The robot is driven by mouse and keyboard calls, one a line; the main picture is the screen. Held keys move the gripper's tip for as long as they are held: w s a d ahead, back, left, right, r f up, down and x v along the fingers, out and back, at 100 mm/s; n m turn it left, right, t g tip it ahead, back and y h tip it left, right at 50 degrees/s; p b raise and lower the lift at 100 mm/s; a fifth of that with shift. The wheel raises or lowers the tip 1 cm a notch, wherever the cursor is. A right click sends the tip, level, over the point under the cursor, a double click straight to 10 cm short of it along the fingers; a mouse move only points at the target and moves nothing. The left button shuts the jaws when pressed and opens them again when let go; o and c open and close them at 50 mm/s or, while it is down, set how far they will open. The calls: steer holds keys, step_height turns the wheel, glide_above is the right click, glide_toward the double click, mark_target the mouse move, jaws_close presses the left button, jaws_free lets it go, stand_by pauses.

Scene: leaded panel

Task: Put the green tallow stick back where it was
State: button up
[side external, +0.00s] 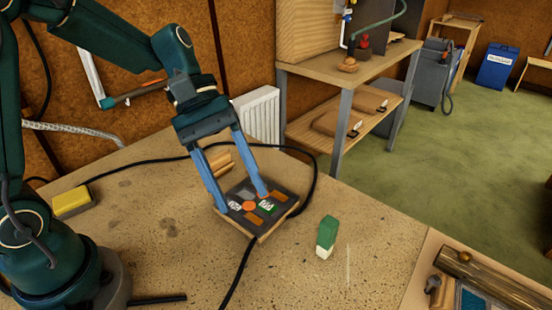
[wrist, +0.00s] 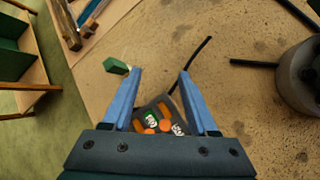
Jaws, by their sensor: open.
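The green tallow stick (side external: 326,234) stands on the bench, green with a pale lower end, to the right of the leaded panel (side external: 288,206). In the wrist view the stick (wrist: 116,66) shows beyond the tip of the left finger, apart from it. The panel is a dark square with orange, green and whitish pieces on a wooden base; it also shows in the wrist view (wrist: 141,112), between and below the fingers. My gripper (side external: 243,203) is open and empty over the panel, its blue fingers spread wide. It also shows in the wrist view (wrist: 161,74).
A yellow block (side external: 72,203) lies at the bench's left. A black cable (side external: 310,190) curves around the panel. A wooden piece (side external: 219,164) lies behind it. A board with tools and a wooden rod (side external: 490,280) is at the front right. Bare bench surrounds the stick.

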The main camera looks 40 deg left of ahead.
steer(key=s+a+r+m+t+y, duration=0.3)
steer(key=s+a+m+t+y, duration=0.3)
steer(key=s+a+m+y, duration=0.1)
steer(key=shift+s+a+m+t+y, duration=0.35)
steer(key=shift+s+m, duration=0.2)
steer(key=shift+m, duration=0.85)
